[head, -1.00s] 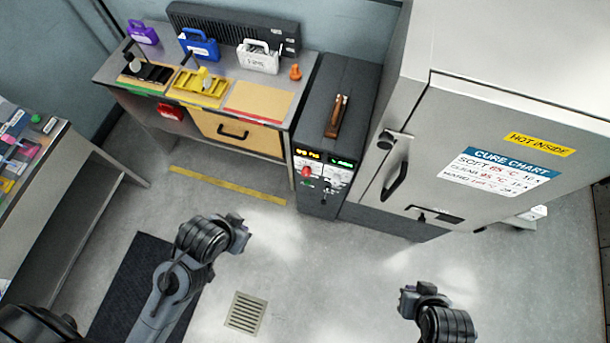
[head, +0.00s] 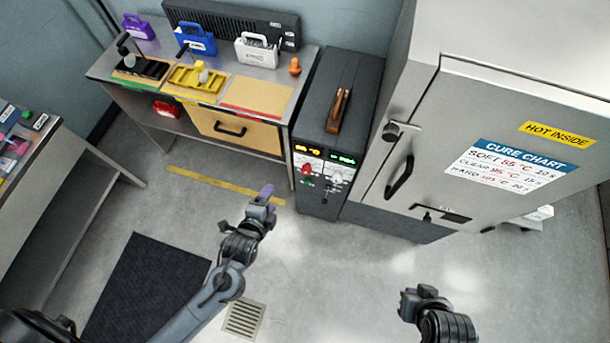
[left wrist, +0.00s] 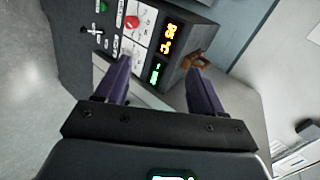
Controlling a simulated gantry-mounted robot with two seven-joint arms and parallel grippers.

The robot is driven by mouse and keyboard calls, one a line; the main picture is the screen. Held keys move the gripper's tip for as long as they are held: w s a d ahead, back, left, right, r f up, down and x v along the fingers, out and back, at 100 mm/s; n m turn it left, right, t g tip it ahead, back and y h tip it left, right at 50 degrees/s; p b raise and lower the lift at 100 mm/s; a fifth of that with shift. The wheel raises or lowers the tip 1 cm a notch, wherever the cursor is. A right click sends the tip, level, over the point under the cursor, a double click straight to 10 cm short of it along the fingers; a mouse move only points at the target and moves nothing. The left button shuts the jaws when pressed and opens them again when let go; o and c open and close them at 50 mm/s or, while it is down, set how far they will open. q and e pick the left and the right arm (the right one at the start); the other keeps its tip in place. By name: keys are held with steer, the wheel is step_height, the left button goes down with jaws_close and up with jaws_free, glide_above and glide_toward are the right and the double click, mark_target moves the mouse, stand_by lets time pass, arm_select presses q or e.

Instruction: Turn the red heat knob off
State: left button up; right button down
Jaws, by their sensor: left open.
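The red heat knob (head: 306,169) is on the front panel of the dark control unit (head: 339,115), below an orange display, in the head view. It also shows in the left wrist view (left wrist: 131,22), ahead of one finger and beside the orange digits. My left gripper (head: 266,193) is open and empty, below and left of the panel and apart from it. Its two purple fingers (left wrist: 160,85) are spread in the left wrist view. My right gripper (head: 420,294) is at the lower right of the head view; its jaw state does not show clearly.
The grey oven (head: 420,140) with a cure chart stands right of the control unit. A bench (head: 205,115) with coloured trays and cases stands to its left. A floor drain (head: 243,318) and dark mat (head: 145,285) lie below. Open floor lies before the panel.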

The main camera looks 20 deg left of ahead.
arm_select(q)
steer(key=w+d+f+m+t+y+b, duration=0.1)
steer(key=w+f+m+t+b, duration=0.25)
steer(key=f+b, duration=0.5)
steer(key=w+d+f+m+t+b, duration=0.1)
steer(key=w+f+m+t+b, duration=0.15)
steer(key=f+m+b, duration=0.65)
steer(key=n+b, duration=0.2)
steer(key=b, duration=0.6)
glide_toward(304, 173)
steer(key=shift+t+h, duration=0.4)
steer(key=w, duration=0.3)
steer(key=w+b, duration=0.1)
steer(key=w, duration=0.3)
steer(key=w+b, duration=0.1)
steer(key=w, duration=0.2)
steer(key=shift+w+a+f, duration=0.1)
steer(key=shift+w+a, duration=0.25)
steer(key=shift+a, duration=0.05)
steer(key=shift+c, duration=0.5)
steer(key=c, duration=0.9)
